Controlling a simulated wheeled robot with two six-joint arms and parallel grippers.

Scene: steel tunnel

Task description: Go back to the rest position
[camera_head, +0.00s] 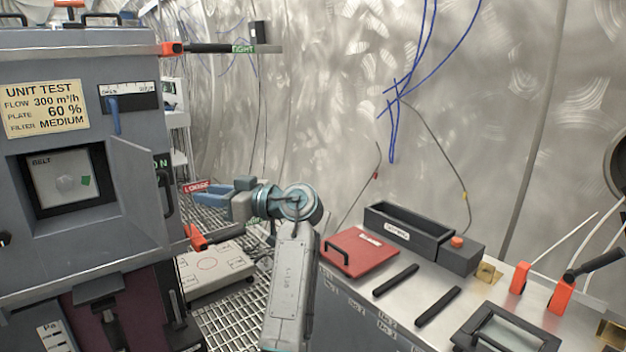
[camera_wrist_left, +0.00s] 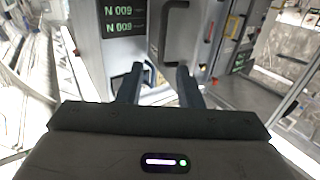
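My left gripper (camera_head: 208,197) is in the middle of the head view, at the end of my pale grey arm, its fingers pointing left toward the grey test cabinet (camera_head: 130,215). In the left wrist view the two dark fingers (camera_wrist_left: 158,82) stand apart with nothing held between them. Beyond them is a pale panel with a dark handle (camera_wrist_left: 183,38) and green "N 009" displays (camera_wrist_left: 122,20). I cannot tell a touch on the cabinet; the fingers look free. My right gripper is in neither view.
The steel bench (camera_head: 365,283) at right carries a red lid (camera_head: 358,256), a black trough (camera_head: 405,232), black bars (camera_head: 396,280), a framed tray (camera_head: 505,335) and orange clamps (camera_head: 561,295). A white box (camera_head: 215,270) lies on the grating. The cabinet's open flap (camera_head: 137,190) juts out. An orange-ended bar (camera_head: 222,48) extends above.

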